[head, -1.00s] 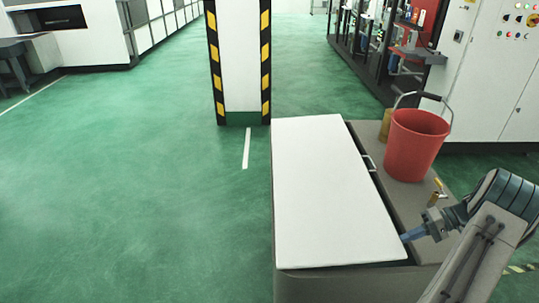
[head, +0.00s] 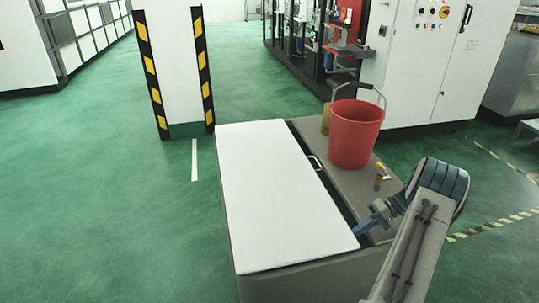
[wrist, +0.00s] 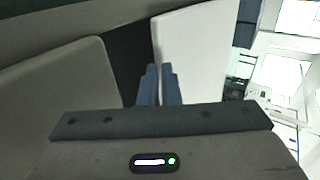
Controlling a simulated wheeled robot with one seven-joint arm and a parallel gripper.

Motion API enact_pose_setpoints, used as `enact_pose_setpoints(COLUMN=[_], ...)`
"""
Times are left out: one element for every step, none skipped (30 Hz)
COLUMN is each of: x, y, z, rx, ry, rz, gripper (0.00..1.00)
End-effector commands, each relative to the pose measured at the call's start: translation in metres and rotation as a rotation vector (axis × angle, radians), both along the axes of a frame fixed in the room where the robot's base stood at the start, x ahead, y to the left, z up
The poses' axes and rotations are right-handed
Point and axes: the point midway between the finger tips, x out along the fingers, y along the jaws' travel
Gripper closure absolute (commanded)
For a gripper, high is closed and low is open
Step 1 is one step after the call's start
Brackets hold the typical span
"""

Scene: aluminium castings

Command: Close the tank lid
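The tank lid (head: 275,195) is a flat white panel over the grey tank (head: 300,283) in the head view. A dark gap shows along its right edge, beside a small metal handle (head: 315,162). My gripper (head: 362,230) is low at the lid's right edge, near the front right corner; the lid edge seems to hide its tips. In the wrist view the blue-grey fingers of my gripper (wrist: 160,75) are close together, beside the edge of the white lid (wrist: 200,50). I see no clear grip on the lid; whether they touch is unclear.
A red bucket (head: 355,134) stands on the tank's grey right-hand top, with a yellowish container (head: 327,118) behind it and a small brass-coloured item (head: 380,178) nearer my arm. A striped pillar (head: 172,65) stands behind the tank. Green floor at left is clear.

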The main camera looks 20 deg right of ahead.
Motion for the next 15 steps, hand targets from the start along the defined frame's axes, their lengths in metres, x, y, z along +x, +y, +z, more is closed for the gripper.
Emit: enact_pose_setpoints(x=[-0.001,0.000,0.000,0.000,0.000,0.000,0.000,0.000,0.001,0.001,0.001,0.001,0.001,0.001,0.001], y=[0.007,0.008,0.008,0.008,0.008,0.008,0.008,0.008,0.008,0.008,0.008,0.007,0.007,0.005,0.003], z=[-0.007,-0.007,-0.007,-0.007,-0.007,-0.005,-0.003,0.000,0.005,0.009,0.015,0.024,0.032,0.039,0.048], rx=[0.013,0.013,0.013,0.013,0.013,0.013,0.013,0.013,0.013,0.013,0.013,0.011,0.009,0.007,0.006], ry=[0.009,0.010,0.010,0.009,0.009,0.009,0.008,0.008,0.008,0.007,0.005,0.004,0.003,0.000,-0.002], rz=[0.010,0.011,0.011,0.012,0.012,0.012,0.012,0.013,0.013,0.013,0.013,0.013,0.013,0.011,0.010], gripper=[1.00,1.00,1.00,1.00,1.00,1.00,1.00,1.00,1.00,1.00,1.00,1.00,1.00,1.00,1.00])
